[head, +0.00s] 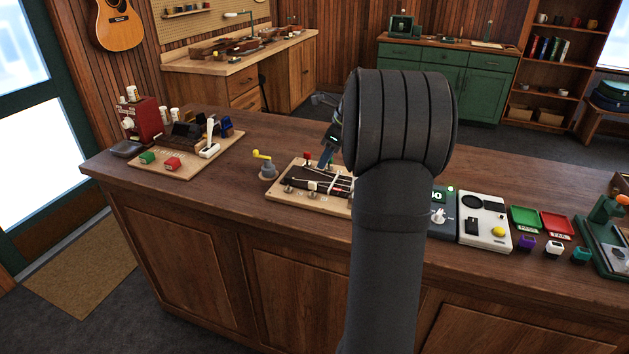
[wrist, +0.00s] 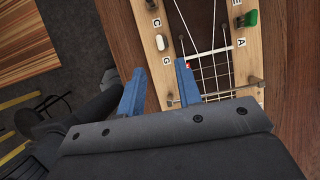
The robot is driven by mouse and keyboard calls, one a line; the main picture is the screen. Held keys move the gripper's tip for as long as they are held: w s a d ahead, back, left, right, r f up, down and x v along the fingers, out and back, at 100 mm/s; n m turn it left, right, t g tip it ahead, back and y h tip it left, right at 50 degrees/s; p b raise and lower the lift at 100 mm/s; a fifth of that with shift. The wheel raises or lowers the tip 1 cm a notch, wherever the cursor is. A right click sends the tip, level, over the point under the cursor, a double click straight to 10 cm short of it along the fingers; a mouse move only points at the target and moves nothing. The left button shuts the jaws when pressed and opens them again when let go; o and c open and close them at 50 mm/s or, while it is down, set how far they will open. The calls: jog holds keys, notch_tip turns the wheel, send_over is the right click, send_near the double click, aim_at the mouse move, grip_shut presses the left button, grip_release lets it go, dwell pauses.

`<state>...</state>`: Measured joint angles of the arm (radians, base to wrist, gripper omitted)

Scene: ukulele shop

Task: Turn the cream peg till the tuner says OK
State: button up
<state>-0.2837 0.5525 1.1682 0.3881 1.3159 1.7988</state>
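The cream peg (wrist: 160,42) stands on the wooden headstock board (wrist: 143,14) near the letters C and G in the wrist view; in the head view it seems to be the pale knob (head: 312,186) at the board's front. My gripper (wrist: 160,66) has its two blue fingers spread, with nothing between them. In the wrist picture the peg lies just beyond the fingertips, between their lines; contact is not visible. In the head view the gripper (head: 327,156) is partly hidden by my arm. A dark box with a lit display (head: 437,196), perhaps the tuner, is partly covered; its visible characters look like "40".
A green peg (wrist: 251,18) and metal posts stand on the board, with strings between. A yellow-handled crank (head: 264,160) stands left of it. A white device (head: 485,220) and coloured trays (head: 540,220) lie to the right.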

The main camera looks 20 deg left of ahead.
aim_at(313, 182)
jog(key=x, duration=0.9)
jog(key=shift+f, duration=0.25)
grip_shut()
